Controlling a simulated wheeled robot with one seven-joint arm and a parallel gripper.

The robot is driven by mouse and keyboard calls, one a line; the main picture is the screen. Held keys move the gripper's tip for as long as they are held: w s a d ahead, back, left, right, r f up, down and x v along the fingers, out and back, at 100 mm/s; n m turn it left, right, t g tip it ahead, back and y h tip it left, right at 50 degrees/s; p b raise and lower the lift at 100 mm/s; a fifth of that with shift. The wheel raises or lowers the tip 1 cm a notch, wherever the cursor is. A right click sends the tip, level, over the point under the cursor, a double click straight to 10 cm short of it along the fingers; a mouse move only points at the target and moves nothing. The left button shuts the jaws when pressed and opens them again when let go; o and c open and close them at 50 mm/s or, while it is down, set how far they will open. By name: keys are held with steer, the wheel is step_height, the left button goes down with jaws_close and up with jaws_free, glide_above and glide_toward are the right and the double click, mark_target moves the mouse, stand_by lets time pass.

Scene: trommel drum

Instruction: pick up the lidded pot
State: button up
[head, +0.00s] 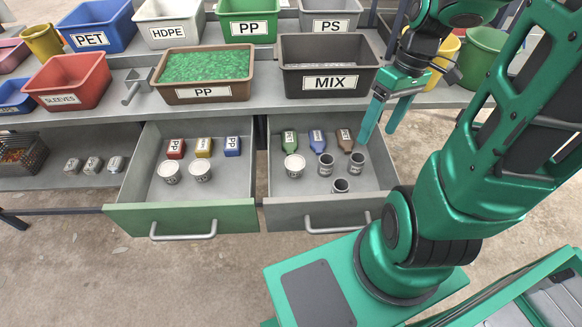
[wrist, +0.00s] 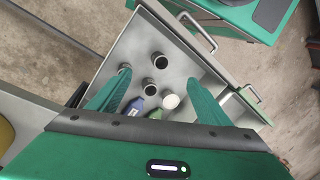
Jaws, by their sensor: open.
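In the head view a pale pot with a white lid (head: 294,166) stands upright in the right open drawer, at its left side. In the wrist view its round white top (wrist: 171,101) shows between my fingers, nearer the right one. Two similar white-topped pots (head: 169,173) (head: 201,172) stand in the left drawer. My gripper (head: 378,133) is open and empty, pointing down above the right drawer's far right part, apart from the pot. In the wrist view my two fingers (wrist: 158,78) are spread wide.
Dark open-topped pots (head: 326,165) stand right of the lidded pot. Green, blue and brown bottles (head: 317,141) lie behind. The right drawer (head: 290,212) has grey walls. Above it, the MIX bin (head: 328,83) stands on the shelf. The drawer's front left floor is clear.

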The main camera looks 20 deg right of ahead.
mark_target(300, 161)
steer(key=w+a+f+n+t+y, duration=0.1)
steer(key=w+a+f+n+y, duration=0.35)
steer(key=w+f+n, duration=0.2)
steer(key=w+a+f+n+t+y, duration=0.1)
steer(key=w+a+f+n+y, duration=0.3)
steer(key=w+f+n+y, duration=0.3)
steer(key=shift+n+h, duration=0.45)
steer(key=shift+h, duration=0.1)
step_height(300, 161, down, 7)
steer(key=shift+w+r, duration=0.1)
steer(key=shift+x, duration=3.85)
steer(key=shift+w, duration=0.1)
steer(key=shift+c, duration=0.4)
steer(key=c, duration=1)
